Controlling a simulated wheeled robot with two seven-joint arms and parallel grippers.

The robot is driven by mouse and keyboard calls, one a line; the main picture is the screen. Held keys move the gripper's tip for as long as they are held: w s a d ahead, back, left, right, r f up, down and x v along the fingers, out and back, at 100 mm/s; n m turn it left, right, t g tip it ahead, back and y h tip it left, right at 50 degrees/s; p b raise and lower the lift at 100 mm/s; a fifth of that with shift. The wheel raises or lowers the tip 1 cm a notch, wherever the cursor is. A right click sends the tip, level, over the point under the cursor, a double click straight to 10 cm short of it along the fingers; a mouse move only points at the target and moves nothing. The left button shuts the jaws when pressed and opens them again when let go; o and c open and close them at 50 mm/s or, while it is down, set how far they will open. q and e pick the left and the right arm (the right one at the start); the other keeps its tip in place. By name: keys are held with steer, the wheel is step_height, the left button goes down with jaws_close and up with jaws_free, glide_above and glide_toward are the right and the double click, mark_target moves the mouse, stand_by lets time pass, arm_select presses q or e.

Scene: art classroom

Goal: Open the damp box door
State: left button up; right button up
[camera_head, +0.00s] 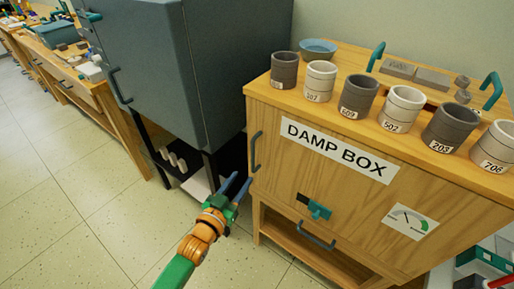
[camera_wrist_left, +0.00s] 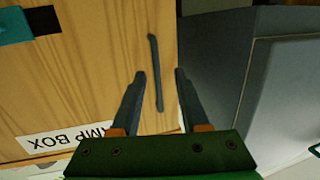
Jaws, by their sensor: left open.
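The damp box (camera_head: 420,190) is a wooden cabinet with a "DAMP BOX" label (camera_head: 338,150) on its front door, which looks shut. A dark vertical handle (camera_head: 255,151) is at the door's left edge. My left gripper (camera_head: 236,183) is open and empty, just left of and below that handle. In the left wrist view the handle (camera_wrist_left: 156,72) appears between the open fingertips (camera_wrist_left: 160,74); I cannot tell how far beyond them it is. A teal latch (camera_head: 319,210) is on the lower front; part of it shows in the left wrist view (camera_wrist_left: 12,25). My right gripper is not in view.
Several grey and white cups (camera_head: 358,95) and a blue bowl (camera_head: 318,49) stand on the box top. A drawer-like handle (camera_head: 316,236) is below the latch. A grey cabinet (camera_head: 190,80) stands close on the left. The floor (camera_head: 90,235) in front is clear.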

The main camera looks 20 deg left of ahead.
mark_target(252, 158)
arm_select(q)
steer(key=shift+t, duration=0.5)
steer(key=w+r, duration=0.1)
steer(key=w, duration=0.1)
steer(key=w+d+r, duration=0.1)
steer(key=w, duration=0.1)
steer(key=w+r, duration=0.1)
steer(key=w, duration=0.2)
steer(key=shift+d+r+b, duration=0.1)
steer(key=shift+d+b, duration=0.3)
steer(key=shift+w, duration=0.25)
steer(key=shift+c, duration=0.5)
jaws_close()
steer(key=shift+s, duration=0.1)
